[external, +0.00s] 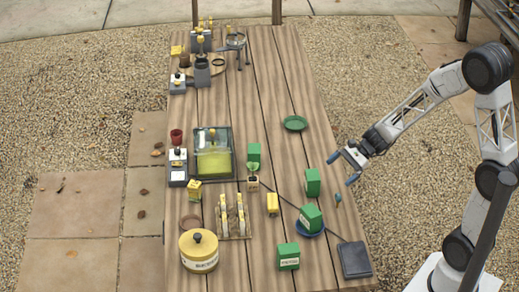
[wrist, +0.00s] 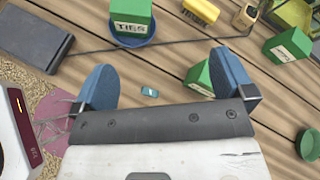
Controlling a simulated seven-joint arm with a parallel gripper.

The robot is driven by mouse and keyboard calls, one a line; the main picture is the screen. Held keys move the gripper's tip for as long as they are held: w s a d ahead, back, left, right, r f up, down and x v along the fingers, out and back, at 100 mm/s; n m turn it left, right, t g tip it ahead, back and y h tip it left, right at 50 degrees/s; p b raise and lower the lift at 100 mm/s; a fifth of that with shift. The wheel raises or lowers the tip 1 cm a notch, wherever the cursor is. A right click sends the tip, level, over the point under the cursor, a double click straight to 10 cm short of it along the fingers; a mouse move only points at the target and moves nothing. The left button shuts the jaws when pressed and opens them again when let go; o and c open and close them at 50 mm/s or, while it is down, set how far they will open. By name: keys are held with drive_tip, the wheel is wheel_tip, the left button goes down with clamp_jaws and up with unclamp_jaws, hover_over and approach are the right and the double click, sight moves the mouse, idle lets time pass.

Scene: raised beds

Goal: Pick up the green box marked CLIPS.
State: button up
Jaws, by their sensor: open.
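Several green boxes are on the table, and I cannot read CLIPS on any of them. One marked TIES (wrist: 130,12) is in a blue dish (external: 322,232); it also shows in the external view (external: 310,217). Another green box (external: 312,183) stands just left of my gripper; in the wrist view it (wrist: 199,74) is partly hidden behind the right finger. A third (external: 254,153) is farther left, its label (wrist: 286,48) too small to read. A fourth (external: 289,257) is at the front, its label unclear. My gripper (external: 342,169) is open and empty above the table's right edge.
A small teal piece (external: 338,199) lies below my gripper. A dark flat block (external: 354,260) is at the front right corner with a dark cord. Yellow boxes (external: 272,203), a yellow canister (external: 199,252) and a glass tank (external: 226,135) stand left. A green dish (external: 295,123) lies behind.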

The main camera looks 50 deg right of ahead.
sight(313, 179)
drive_tip(key=w+d+f+m+t, duration=0.1)
drive_tip(key=w+d+f+m, duration=0.1)
drive_tip(key=f, duration=0.1)
drive_tip(key=w+d+f+m+t, duration=0.2)
drive_tip(key=w+f+m, duration=0.1)
drive_tip(key=w+d+f+m+t+h, duration=0.1)
drive_tip(key=w+d+f+m, duration=0.2)
drive_tip(key=shift+t, duration=0.3)
drive_tip(key=shift+x, duration=1.3)
drive_tip(key=shift+a+f, duration=0.1)
drive_tip(key=shift+a, duration=0.05)
drive_tip(key=shift+x, duration=2.5)
drive_tip(key=c, duration=1)
